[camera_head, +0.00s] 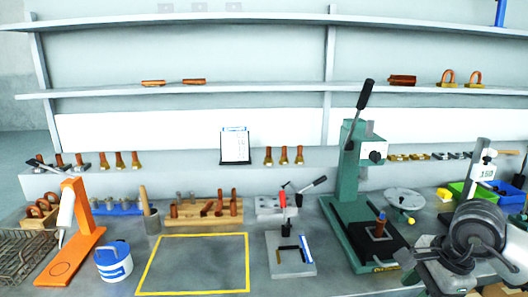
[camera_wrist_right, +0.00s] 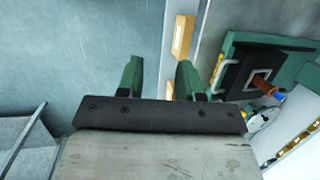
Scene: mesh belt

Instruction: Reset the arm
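My right arm (camera_head: 470,245) shows at the lower right in the head view, folded over the bench's front right corner; its fingertips cannot be made out there. In the right wrist view my right gripper (camera_wrist_right: 160,78) has its two green fingers well apart, with nothing between them. My left arm and gripper are not in view. The green press (camera_head: 348,180) stands right of the middle with its black lever (camera_head: 365,95) tilted up. A copper-coloured part (camera_head: 380,224) stands upright on its base, also visible in the right wrist view (camera_wrist_right: 266,87).
A yellow-outlined area (camera_head: 195,264) on the bench is empty. An orange stand (camera_head: 72,240), a blue-and-white tub (camera_head: 113,262) and a wire basket (camera_head: 22,255) are at left. A small toggle clamp (camera_head: 290,252) stands near the middle.

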